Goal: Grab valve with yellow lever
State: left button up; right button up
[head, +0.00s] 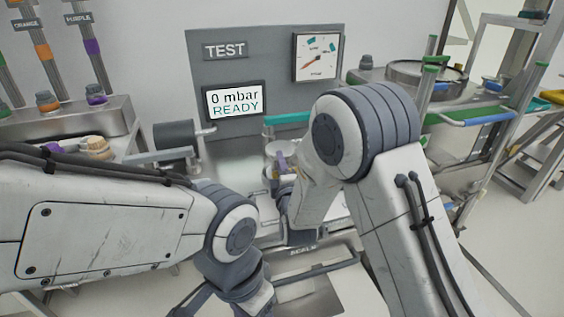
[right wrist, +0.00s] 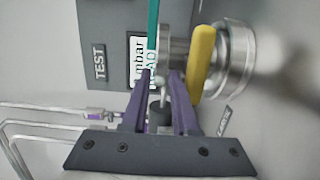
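In the right wrist view, a yellow lever (right wrist: 203,58) stands upright in the picture beside a round metal valve body (right wrist: 237,60). My right gripper (right wrist: 162,73) has two purple fingers with a gap between them. Its tips are close to the metal fitting, and the lever is just right of the right finger, outside the gap. I cannot tell whether they touch. In the head view, my right gripper (head: 281,163) is partly hidden by its own arm, and the yellow lever cannot be made out. My left arm ends at the bottom edge, with its fingertips out of view.
A grey test panel (head: 225,73) carries a gauge (head: 317,57) and a display (head: 235,102) reading 0 mbar READY. A teal bar (head: 287,118) projects before it. A dark cylinder (head: 174,134) stands left. A rack with blue and green bars (head: 470,122) stands right.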

jog(key=shift+w, duration=0.2)
grip_shut()
dwell(1.2)
jog(key=shift+r, duration=0.15)
